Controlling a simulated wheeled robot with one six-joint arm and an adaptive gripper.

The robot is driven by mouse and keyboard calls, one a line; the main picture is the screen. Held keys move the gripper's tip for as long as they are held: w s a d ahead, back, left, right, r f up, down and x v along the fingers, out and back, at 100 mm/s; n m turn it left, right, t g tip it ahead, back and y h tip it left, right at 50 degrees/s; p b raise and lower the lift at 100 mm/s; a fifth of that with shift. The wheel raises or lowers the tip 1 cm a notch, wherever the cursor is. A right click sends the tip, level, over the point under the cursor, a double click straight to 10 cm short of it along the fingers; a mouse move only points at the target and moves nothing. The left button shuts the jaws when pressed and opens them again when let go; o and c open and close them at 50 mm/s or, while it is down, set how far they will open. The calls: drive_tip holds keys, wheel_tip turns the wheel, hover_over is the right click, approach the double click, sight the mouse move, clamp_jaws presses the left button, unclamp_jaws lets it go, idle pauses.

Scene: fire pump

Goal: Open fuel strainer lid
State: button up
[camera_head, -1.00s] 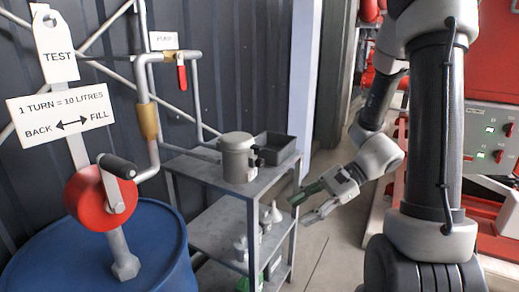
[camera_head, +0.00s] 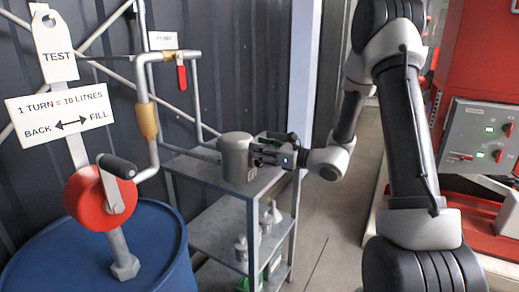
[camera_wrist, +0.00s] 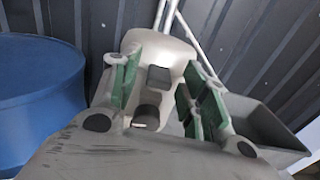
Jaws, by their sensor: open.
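The fuel strainer is a grey cylindrical pot (camera_head: 236,160) standing upright on the top of a grey metal shelf unit. Its flat lid (camera_head: 236,138) looks closed. In the wrist view the strainer (camera_wrist: 165,50) rises between my two green-padded fingers. A dark square part (camera_wrist: 159,78) and a round dark part (camera_wrist: 148,112) show on its near side. My gripper (camera_head: 259,152) is level with the upper right side of the strainer and points left at it. It is open; whether either finger touches the strainer, I cannot tell.
A grey tray (camera_wrist: 265,125) stands right of the strainer, mostly hidden behind my gripper in the head view. A blue drum (camera_head: 150,240) with a red hand crank stands at left. The shelf (camera_head: 200,172) holds small containers below. A red control cabinet (camera_head: 480,135) stands at right.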

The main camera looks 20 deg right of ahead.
drive_tip(key=shift+w+a, duration=0.2)
drive_tip(key=shift+c, duration=0.2)
clamp_jaws()
drive_tip(key=shift+r, duration=0.1)
